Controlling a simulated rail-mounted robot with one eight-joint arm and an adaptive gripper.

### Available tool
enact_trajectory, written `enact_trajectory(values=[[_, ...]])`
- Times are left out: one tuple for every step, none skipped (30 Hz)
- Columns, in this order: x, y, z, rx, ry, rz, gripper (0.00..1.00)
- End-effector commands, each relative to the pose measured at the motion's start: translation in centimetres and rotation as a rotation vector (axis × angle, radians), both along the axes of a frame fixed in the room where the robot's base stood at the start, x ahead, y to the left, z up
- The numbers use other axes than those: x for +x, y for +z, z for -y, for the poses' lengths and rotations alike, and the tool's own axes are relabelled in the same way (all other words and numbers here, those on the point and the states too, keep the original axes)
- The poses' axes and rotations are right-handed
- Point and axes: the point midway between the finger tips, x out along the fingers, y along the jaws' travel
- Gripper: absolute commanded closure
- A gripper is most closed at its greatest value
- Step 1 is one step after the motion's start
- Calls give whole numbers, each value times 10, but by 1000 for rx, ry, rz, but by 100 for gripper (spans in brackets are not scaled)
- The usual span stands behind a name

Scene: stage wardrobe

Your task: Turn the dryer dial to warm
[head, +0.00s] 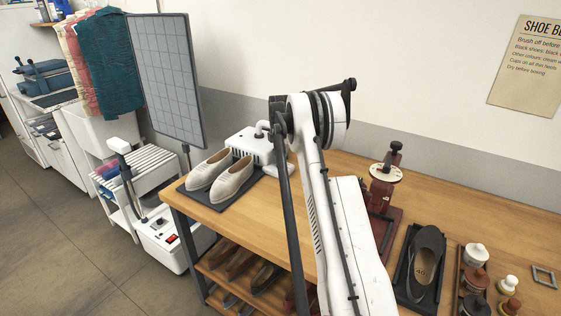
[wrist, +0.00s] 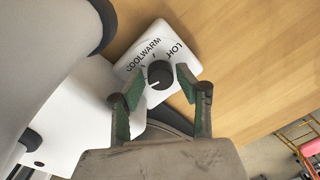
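The dryer dial (wrist: 160,74) is a round black knob on a white panel (wrist: 150,32) lettered COOL, WARM and HOT, in the wrist view. A pale mark shows on the knob's lower left side; I cannot tell for sure which setting it marks. My gripper (wrist: 158,84) is open, with one green-padded finger on each side of the knob. Gaps show between the fingers and the knob, so it appears untouched. In the head view the white dryer (head: 250,146) stands behind the shoes; its dial does not show there, and my arm covers part of that area.
Pale shoes (head: 235,178) lie on a dark mat beside the dryer on the wooden bench (head: 348,165). A gridded panel (head: 168,75) stands left. A dark red stand (head: 383,188), a shoe in a tray (head: 425,262) and several small pots are on the right. Bare wood lies beside the dial panel.

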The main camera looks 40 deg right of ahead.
Motion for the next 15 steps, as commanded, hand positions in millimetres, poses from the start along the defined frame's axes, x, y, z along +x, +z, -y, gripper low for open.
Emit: enact_trajectory(values=[[0,-2,0,0,0,0,66],[0,-2,0,0,0,0,66],[0,-3,0,0,0,0,66],[0,-3,0,0,0,0,66],[0,-3,0,0,0,0,66],[0,-3,0,0,0,0,66],[0,-3,0,0,0,0,66],[0,-3,0,0,0,0,66],[0,-3,0,0,0,0,66],[0,-3,0,0,0,0,68],[0,-3,0,0,0,0,72],[0,-3,0,0,0,0,77],[0,-3,0,0,0,0,81],[0,-3,0,0,0,0,85],[0,-3,0,0,0,0,90]])
